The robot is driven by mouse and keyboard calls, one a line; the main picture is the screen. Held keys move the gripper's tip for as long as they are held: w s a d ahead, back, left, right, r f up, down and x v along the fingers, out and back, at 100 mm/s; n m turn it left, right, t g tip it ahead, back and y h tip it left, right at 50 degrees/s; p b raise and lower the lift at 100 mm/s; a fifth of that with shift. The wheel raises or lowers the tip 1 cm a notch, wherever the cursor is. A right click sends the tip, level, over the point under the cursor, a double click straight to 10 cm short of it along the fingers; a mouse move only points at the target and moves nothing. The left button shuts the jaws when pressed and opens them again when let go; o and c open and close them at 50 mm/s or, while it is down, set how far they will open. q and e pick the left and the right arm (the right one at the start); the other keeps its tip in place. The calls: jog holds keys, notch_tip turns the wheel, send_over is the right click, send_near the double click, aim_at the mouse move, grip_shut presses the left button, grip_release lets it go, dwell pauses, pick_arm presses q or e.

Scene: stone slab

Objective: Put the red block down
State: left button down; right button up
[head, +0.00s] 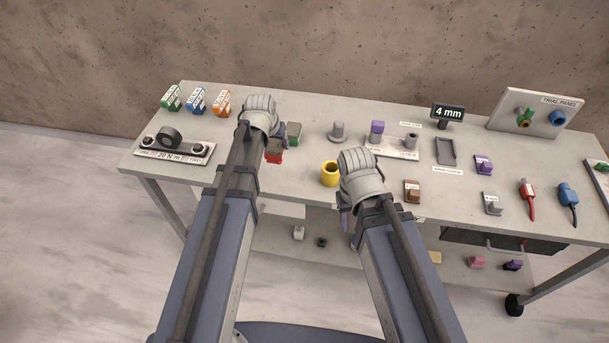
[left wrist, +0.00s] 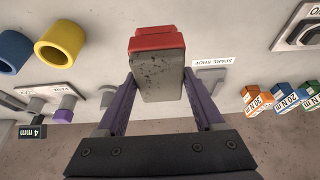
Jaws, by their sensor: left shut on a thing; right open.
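The red block (left wrist: 157,41) has a red end and a speckled grey body. My left gripper (left wrist: 160,88) is shut on its grey body, with a purple finger on each side. In the head view the red block (head: 274,157) shows just below my left gripper (head: 276,141), over the left-middle of the grey table, red part lowest. I cannot tell whether it touches the table top. My right gripper (head: 349,219) is open near the table's front edge, mostly hidden behind its own wrist.
A green-and-grey block (head: 293,133) stands just right of the held block. A yellow cup (head: 330,174) is further right, near my right wrist. A torque plate (head: 173,150) lies left. Orange (head: 222,103), blue (head: 197,101) and green (head: 172,98) blocks stand at the back left.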

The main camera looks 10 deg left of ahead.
pick_arm(q)
jog(key=shift+w+d+r, duration=0.25)
jog(key=shift+d, duration=0.1)
jog(key=shift+d+f, duration=0.1)
jog(key=shift+d, duration=0.2)
notch_tip(320, 180, down, 10)
jog(key=b, duration=1)
jog(key=shift+f, duration=0.15)
pick_arm(e)
notch_tip(320, 180, down, 10)
jog(key=d, duration=0.1)
jog(key=shift+s+r, duration=0.2)
jog(key=shift+s, duration=0.15)
jog(key=shift+d, duration=0.1)
jog(key=shift+f, duration=0.1)
pick_arm(q)
jog(key=shift+c, duration=2.3)
grip_release()
jog(key=o, duration=0.4)
jog(key=shift+o, duration=0.2)
